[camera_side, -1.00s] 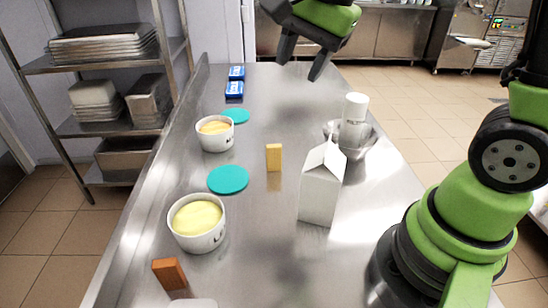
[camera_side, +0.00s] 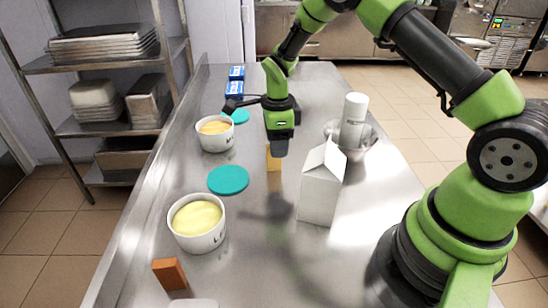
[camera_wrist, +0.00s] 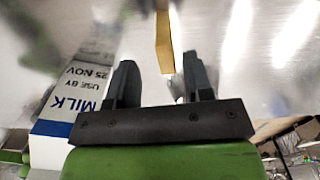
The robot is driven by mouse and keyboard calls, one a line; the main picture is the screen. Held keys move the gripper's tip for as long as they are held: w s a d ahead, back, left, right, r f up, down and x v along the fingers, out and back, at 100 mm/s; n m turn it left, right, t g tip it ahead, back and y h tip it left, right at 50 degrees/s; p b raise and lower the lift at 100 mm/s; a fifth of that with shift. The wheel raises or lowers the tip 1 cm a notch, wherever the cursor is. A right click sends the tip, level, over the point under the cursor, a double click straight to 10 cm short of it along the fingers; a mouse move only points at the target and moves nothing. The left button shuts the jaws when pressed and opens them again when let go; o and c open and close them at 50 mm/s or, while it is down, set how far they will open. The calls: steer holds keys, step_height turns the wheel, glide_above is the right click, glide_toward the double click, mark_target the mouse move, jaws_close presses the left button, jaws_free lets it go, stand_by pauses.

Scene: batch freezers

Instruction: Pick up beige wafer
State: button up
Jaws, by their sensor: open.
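The beige wafer (camera_side: 271,163), a small yellowish upright block, stands on the steel counter in the middle of the side view. Its upper part is partly hidden by my gripper (camera_side: 281,146), which points down over it. In the wrist view the wafer (camera_wrist: 164,42) shows as a narrow tan bar. It lies ahead of the gap between the two dark fingers of my gripper (camera_wrist: 160,65), which are open with nothing between them.
A milk carton (camera_side: 321,185) stands close to the right of the wafer, with a white bottle (camera_side: 353,120) in a metal bowl (camera_side: 368,145) behind. White tubs (camera_side: 197,242) (camera_side: 216,143), teal discs (camera_side: 228,180) (camera_side: 239,117) and a brown block (camera_side: 170,273) stand left. Blue packs (camera_side: 235,88) lie at the back.

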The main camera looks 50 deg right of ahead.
mark_target(274, 170)
steer(key=f, duration=0.2)
steer(key=w+f, duration=0.1)
steer(key=f, duration=0.2)
steer(key=shift+f, duration=0.15)
jaws_close()
